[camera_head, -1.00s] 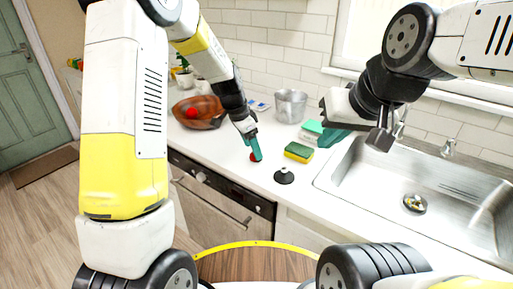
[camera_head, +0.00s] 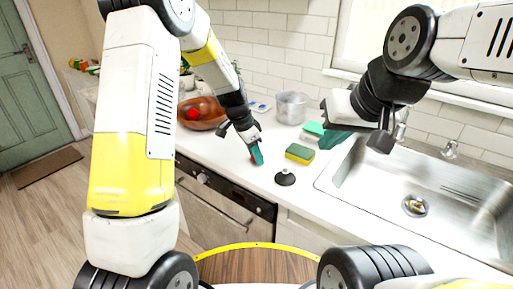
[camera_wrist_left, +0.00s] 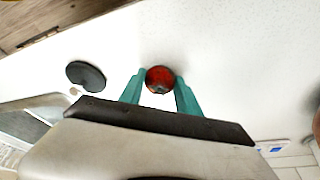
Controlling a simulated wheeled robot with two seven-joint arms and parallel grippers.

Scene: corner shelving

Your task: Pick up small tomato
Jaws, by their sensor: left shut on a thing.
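The small tomato (camera_wrist_left: 159,78) is red and sits between the two teal fingers of my left gripper (camera_wrist_left: 160,90) in the left wrist view. The fingers are shut on it from both sides. In the head view the left gripper (camera_head: 256,155) points down at the white counter, and it mostly hides the tomato. Whether the tomato touches the counter is hard to tell. My right gripper (camera_head: 345,140) is held over the counter near the sink, with teal fingertips partly hidden by its wrist; its opening cannot be made out.
A black stopper (camera_head: 285,178) and a yellow-green sponge (camera_head: 299,153) are close to the right of the left gripper. A wooden bowl (camera_head: 213,122) with a red item is at the back left. The sink (camera_head: 400,180) is at right.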

